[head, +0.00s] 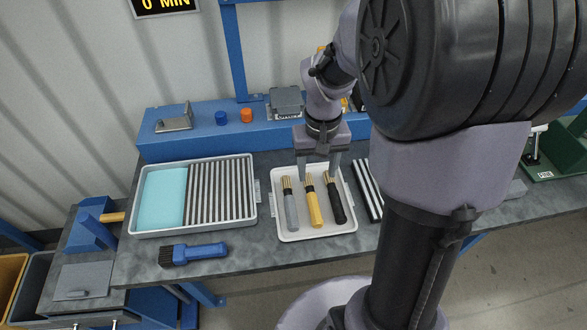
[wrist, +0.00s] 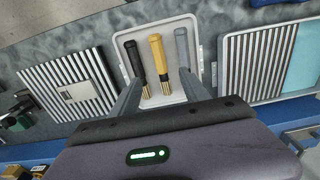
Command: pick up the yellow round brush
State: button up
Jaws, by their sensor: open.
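The yellow round brush (head: 313,202) lies in the middle of a white tray (head: 290,237), between a grey brush (head: 290,206) on its left and a black brush (head: 334,199) on its right. In the wrist view the yellow brush (wrist: 158,58) has its brass-coloured bristle end towards my gripper, with the black brush (wrist: 135,58) on its left and the grey brush (wrist: 182,49) on its right. My gripper (head: 319,168) is open over the bristle ends. In the wrist view its two fingers (wrist: 157,92) stand on either side of the yellow brush, apparently without touching it.
A ribbed tray (head: 253,200) with a light blue pad (head: 162,196) stands left of the white tray. A blue-handled brush (head: 193,253) lies before it. A striped block (head: 367,188) sits close on the right. A blue ledge (head: 190,143) runs behind.

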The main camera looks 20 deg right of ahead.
jog(key=b, duration=0.5)
send_near(314, 205)
notch_tip(314, 205, down, 5)
jog(key=shift+a+f, duration=0.1)
jog(key=shift+a, duration=0.05)
notch_tip(314, 205, down, 5)
jog(key=shift+r+b, duration=0.1)
jog(key=shift+b, duration=1)
jog(key=shift+r, duration=0.15)
jog(key=shift+c, duration=0.8)
grip_shut()
